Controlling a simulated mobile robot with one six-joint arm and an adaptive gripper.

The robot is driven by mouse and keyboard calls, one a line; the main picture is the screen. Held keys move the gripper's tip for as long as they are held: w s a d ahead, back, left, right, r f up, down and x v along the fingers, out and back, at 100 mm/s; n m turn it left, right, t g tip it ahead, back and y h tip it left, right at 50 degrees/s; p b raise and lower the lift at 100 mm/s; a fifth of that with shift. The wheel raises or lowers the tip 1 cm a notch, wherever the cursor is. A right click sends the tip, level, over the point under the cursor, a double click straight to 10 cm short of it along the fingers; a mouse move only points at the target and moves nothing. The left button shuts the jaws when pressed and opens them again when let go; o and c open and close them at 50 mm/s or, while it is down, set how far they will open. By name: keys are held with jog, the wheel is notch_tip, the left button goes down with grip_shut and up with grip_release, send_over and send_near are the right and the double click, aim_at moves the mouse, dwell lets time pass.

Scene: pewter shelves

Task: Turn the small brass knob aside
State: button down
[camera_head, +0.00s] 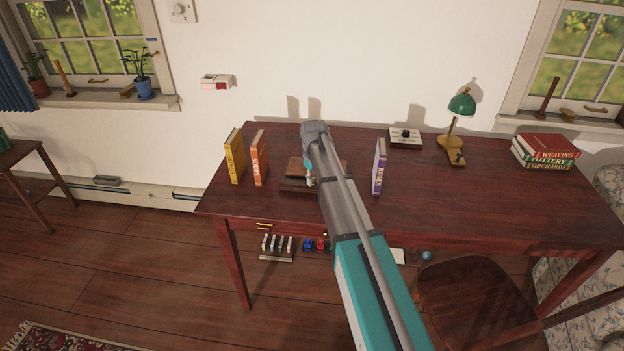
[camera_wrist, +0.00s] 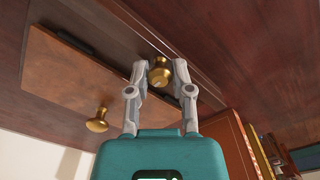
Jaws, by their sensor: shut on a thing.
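In the wrist view a small brass knob (camera_wrist: 160,75) sits on the dark wooden frame at the edge of a lighter wooden panel (camera_wrist: 75,85). My gripper (camera_wrist: 160,66) has one finger on each side of this knob and is shut on it. A second, rounder brass knob (camera_wrist: 97,121) stands on the panel, apart from my fingers. In the head view the small wooden piece (camera_head: 296,168) stands on the desk, partly hidden by my arm. My gripper (camera_head: 309,180) reaches down at its front; the knobs are too small or hidden to make out there.
A yellow book (camera_head: 235,156) and an orange book (camera_head: 259,158) stand left on the desk (camera_head: 450,200). A purple book (camera_head: 379,167) stands close right of my arm. A green lamp (camera_head: 461,105) and stacked books (camera_head: 545,151) are farther right. A chair (camera_head: 480,300) is in front.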

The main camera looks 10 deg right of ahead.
jog(key=shift+d, duration=0.1)
jog(key=shift+c, duration=2.4)
grip_release()
